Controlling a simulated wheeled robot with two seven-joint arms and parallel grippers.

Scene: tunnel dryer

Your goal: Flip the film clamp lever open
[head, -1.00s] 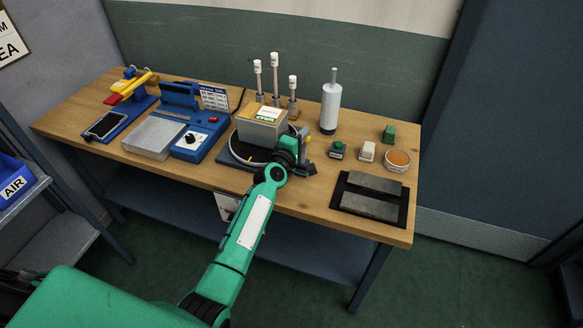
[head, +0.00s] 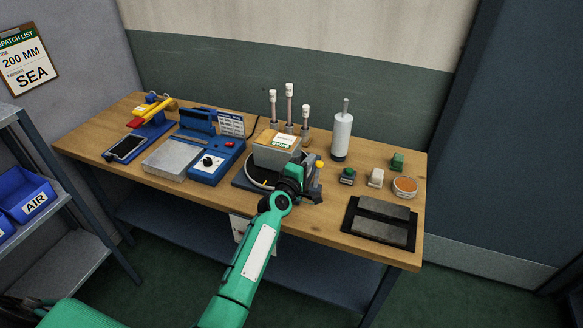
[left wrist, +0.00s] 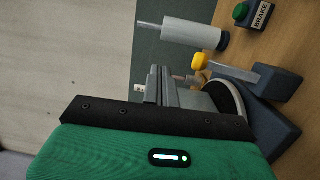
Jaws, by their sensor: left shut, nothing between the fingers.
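The film clamp lever appears as a grey arm with a yellow knob (head: 320,164), at the right side of the round turntable base on the bench. In the left wrist view the yellow knob (left wrist: 199,61) tops a grey lever beside the round base, just beyond my gripper. My left gripper (head: 311,191) is shut and empty, close in front of the clamp. I cannot tell whether it touches the lever. My right gripper is not in view.
A white cylinder (head: 342,137) and upright rods (head: 290,104) stand behind. A blue sealer-like device (head: 218,170) is at left.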

